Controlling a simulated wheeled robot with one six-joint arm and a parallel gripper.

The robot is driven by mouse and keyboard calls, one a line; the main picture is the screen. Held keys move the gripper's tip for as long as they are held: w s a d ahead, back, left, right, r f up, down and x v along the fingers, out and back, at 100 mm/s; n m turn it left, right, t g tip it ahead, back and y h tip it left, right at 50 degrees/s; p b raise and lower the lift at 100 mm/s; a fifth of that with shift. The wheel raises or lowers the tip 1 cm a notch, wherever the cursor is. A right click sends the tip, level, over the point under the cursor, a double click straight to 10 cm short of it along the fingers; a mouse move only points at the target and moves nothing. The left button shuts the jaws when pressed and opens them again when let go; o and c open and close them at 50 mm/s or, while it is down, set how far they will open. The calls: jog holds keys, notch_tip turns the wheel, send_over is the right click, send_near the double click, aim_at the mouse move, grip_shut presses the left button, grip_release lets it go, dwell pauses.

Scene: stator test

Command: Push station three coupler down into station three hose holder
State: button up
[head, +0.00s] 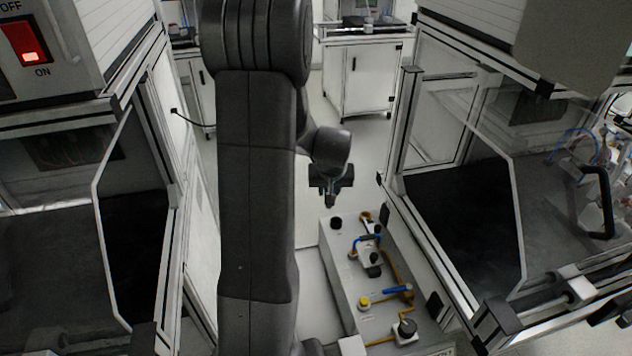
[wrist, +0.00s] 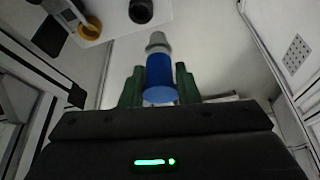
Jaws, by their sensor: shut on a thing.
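My gripper (head: 330,190) hangs above the far end of the grey bench unit in the head view. In the wrist view my gripper (wrist: 159,82) has its green fingers on both sides of a blue cylinder with a grey tip, the coupler (wrist: 159,72), and is shut on it. A black round holder (head: 336,223) stands on the far left corner of the unit. It also shows in the wrist view as a black round holder (wrist: 141,11), beyond the coupler's tip and apart from it. I see no readable station label, so I cannot tell which holder is station three's.
The bench unit (head: 335,268) also carries a yellow ring part (head: 367,217), a blue hose (head: 361,241), a blue-handled valve (head: 397,290) and a yellow knob (head: 364,301). Framed glass enclosures stand to the left and right. The floor beyond the unit is clear.

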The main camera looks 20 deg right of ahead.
jog(key=f, duration=0.1)
jog(key=d+f, duration=0.2)
jog(key=shift+s+d+f+b, duration=0.15)
jog(key=shift+s+f+b, duration=0.1)
jog(key=shift+f+b, duration=0.05)
dwell(0.6)
jog(key=shift+f+b, duration=0.85)
jog(key=shift+b, duration=0.05)
dwell(0.6)
jog(key=shift+f+b, duration=0.75)
jog(key=shift+f+b, duration=0.6)
jog(key=shift+b, duration=0.05)
dwell(0.3)
jog(key=o, duration=1.1)
jog(key=shift+r, duration=0.1)
